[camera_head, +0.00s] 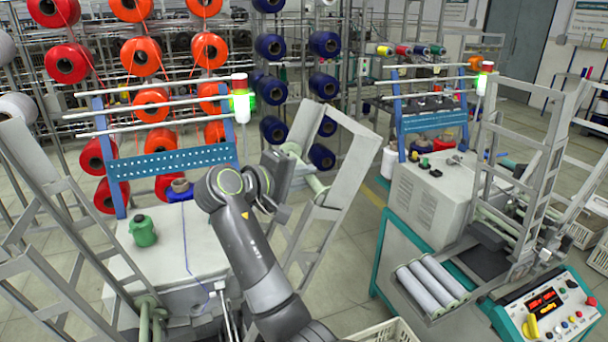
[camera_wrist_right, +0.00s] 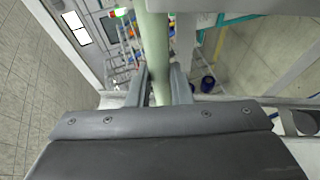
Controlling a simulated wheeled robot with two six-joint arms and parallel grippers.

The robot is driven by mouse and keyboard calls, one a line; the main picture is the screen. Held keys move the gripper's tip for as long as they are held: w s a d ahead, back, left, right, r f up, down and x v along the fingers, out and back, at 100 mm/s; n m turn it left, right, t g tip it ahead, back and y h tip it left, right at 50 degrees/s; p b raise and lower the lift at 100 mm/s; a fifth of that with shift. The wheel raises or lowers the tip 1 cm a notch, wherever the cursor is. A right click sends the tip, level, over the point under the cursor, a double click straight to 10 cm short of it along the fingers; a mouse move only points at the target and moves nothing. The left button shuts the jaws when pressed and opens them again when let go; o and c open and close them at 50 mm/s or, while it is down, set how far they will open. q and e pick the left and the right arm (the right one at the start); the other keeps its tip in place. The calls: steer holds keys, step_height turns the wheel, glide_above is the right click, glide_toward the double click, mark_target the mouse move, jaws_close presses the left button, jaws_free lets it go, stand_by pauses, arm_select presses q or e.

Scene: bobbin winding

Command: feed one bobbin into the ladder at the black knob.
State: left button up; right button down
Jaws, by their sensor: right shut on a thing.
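My right gripper (camera_head: 286,190) is at the light grey tilted ladder frame (camera_head: 348,185) in the middle of the head view. In the right wrist view my right gripper (camera_wrist_right: 160,88) is shut on a pale green tube (camera_wrist_right: 154,45), which runs lengthwise between its fingers. The pale green tube also shows in the head view (camera_head: 315,184), beside the frame's rail and partly hidden by my gripper. I cannot tell whether it is a loose bobbin or a bar of the frame. A small black knob (camera_head: 435,173) sits on the right machine's top. My left gripper is not in view.
A white-topped machine (camera_head: 190,240) with a green thread cone (camera_head: 143,232) stands at left. The right machine (camera_head: 425,200) has several grey-white rolls (camera_head: 433,284) in front and a control panel (camera_head: 550,312). A crate (camera_head: 385,332) is at the bottom. Floor shows between the machines.

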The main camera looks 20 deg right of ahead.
steer(key=f, duration=0.1)
steer(key=a+f+b, duration=0.1)
steer(key=f, duration=0.1)
steer(key=shift+a, duration=0.2)
stand_by(0.4)
steer(key=c, duration=1.2)
jaws_free()
steer(key=shift+c, duration=0.2)
steer(key=shift+o, duration=0.5)
steer(key=shift+o, duration=1.1)
steer(key=shift+r, duration=0.1)
